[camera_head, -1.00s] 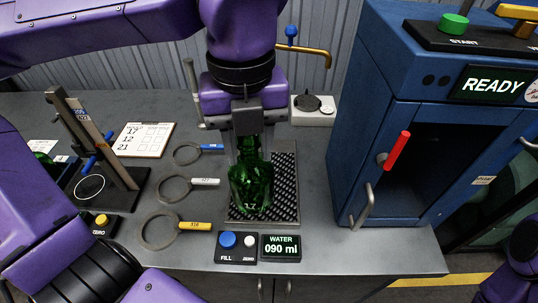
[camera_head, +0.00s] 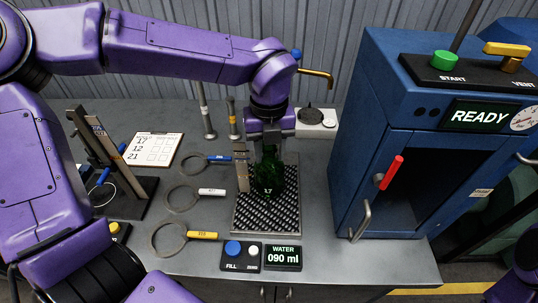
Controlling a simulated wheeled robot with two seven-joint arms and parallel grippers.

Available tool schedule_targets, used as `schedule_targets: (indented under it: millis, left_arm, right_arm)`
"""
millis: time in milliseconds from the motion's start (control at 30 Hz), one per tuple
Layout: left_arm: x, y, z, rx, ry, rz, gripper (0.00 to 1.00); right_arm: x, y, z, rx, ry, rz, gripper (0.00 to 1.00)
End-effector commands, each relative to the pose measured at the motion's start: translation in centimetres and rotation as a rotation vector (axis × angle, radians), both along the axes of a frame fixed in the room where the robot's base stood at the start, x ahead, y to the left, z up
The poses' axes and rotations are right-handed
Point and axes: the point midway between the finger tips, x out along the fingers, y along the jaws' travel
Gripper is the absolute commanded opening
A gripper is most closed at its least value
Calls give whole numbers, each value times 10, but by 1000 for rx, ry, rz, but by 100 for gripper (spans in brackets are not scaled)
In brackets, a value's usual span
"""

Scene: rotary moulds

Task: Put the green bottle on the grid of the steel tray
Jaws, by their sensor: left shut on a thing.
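The green bottle (camera_head: 268,184), marked 17, is upright over the far half of the steel tray's grid (camera_head: 266,216). I cannot tell whether its base touches the grid. My left gripper (camera_head: 268,156) is shut on the bottle's upper part from above and hides its neck. The tray lies on the grey bench behind the water panel. My right gripper is not in view.
Several ring tools, one with a yellow handle (camera_head: 202,235), lie left of the tray. A dark stand (camera_head: 128,197) is further left. A blue cabinet (camera_head: 371,150) reading READY stands right. A brass tap (camera_head: 315,73) is behind.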

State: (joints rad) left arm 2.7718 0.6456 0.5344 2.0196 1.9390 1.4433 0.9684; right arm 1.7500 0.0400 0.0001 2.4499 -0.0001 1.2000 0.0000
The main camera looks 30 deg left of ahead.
Motion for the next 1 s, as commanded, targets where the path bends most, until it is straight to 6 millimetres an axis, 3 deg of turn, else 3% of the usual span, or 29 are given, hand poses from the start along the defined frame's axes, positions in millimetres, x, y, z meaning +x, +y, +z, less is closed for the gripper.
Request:
schedule_targets:
  millis: [200, 567, 600, 667, 1000]
  left_arm:
    - [-1, 0, -26, 0, 1, 0, 0]
    - [-1, 0, -32, 0, 0, 0, 0]
    - [-1, 0, -31, 0, 0, 0, 45]
    - [-1, 0, -31, 1, 1, 0, 64]
    - [-1, 0, -25, 0, 0, 0, 64]
  right_arm:
    - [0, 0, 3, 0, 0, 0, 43]
    - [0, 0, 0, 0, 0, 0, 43]
    - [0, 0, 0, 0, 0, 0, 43]
    - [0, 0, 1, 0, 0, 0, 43]
    - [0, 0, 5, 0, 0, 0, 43]
